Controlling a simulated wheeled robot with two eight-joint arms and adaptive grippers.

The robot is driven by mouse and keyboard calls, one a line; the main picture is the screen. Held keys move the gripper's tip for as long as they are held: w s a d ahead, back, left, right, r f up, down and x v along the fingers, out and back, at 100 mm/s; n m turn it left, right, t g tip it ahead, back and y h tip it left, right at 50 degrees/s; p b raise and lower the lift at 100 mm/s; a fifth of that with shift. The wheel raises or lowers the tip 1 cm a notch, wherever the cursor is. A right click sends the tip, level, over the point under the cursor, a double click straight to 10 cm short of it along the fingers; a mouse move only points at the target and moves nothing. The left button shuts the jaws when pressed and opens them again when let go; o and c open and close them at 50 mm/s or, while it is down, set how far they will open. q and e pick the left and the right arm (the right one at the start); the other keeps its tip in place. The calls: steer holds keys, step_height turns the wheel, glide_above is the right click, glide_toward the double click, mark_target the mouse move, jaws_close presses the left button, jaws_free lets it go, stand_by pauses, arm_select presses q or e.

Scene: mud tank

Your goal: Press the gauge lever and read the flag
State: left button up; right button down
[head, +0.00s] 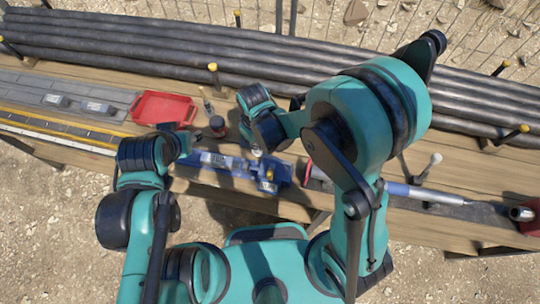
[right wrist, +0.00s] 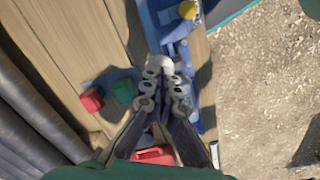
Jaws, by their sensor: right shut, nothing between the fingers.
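A blue gauge (head: 225,163) lies lengthwise on the wooden bench in front of me. It also runs down the right wrist view (right wrist: 172,32), with a yellow knob (right wrist: 187,10) near the top. My right gripper (right wrist: 160,68) is shut and empty, with its fingertips over or close to the blue body; contact cannot be told. In the head view the right gripper (head: 257,148) is partly hidden by its wrist. I cannot make out the lever or the flag reading for sure. My left gripper (head: 188,145) is near the gauge's left end, its fingers unclear.
A red tray (head: 163,107) sits behind the gauge at left. Black pipes (head: 150,45) line the back. A silver-blue tube (head: 425,193) lies at right.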

steer(key=shift+f+b, duration=2.15)
steer(key=shift+f, duration=0.2)
steer(key=shift+r, duration=0.1)
step_height(320, 180, up, 11)
steer(key=p, duration=0.8)
steer(key=s+d+m+t+b, duration=0.2)
steer(key=d+m+t+b, duration=0.1)
steer(key=d+b, duration=0.5)
steer(key=s+d+m+t+b, duration=0.3)
steer(key=d+m+t+b, duration=0.1)
steer(key=d+b, duration=0.4)
steer(key=shift+d+f+m, duration=0.45)
steer(key=shift+d+m, duration=0.25)
steer(key=shift+d, duration=0.2)
